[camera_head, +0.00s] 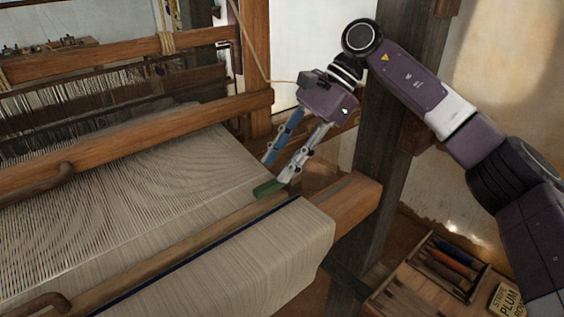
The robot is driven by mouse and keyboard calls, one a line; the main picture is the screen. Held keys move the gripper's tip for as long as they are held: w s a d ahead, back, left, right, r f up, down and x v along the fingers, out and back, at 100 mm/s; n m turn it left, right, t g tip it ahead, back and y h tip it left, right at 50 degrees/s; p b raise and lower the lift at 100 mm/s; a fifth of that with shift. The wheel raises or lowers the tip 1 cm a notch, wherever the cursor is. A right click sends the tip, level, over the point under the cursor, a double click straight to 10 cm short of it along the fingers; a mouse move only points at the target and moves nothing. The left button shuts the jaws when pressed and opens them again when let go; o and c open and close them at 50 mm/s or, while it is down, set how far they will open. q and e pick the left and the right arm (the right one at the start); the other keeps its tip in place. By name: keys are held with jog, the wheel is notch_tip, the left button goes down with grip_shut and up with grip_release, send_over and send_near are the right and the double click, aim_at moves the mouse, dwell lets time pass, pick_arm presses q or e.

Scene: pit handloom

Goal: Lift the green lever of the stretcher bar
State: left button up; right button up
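The green lever (268,188) is a short green piece at the right end of a long wooden bar (180,244), which looks like the stretcher bar, lying across the pale cloth. The lever appears to lie low along the bar. My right gripper (278,169) reaches down from above right. Its two fingers, one blue and one pale grey, are apart with nothing seen between them. The fingertips are just above the lever, the grey one closest to its right end. I cannot tell whether it touches. My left gripper is out of view.
The cloth (260,262) wraps over the front beam, whose wooden end (357,202) sticks out right. A wooden beam (140,142) crosses the warp behind the lever. A dark post (385,140) stands behind my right arm. A tool tray (443,266) is at lower right.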

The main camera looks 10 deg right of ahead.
notch_tip(320, 180, up, 9)
jog(key=shift+r, duration=0.2)
dwell(0.4)
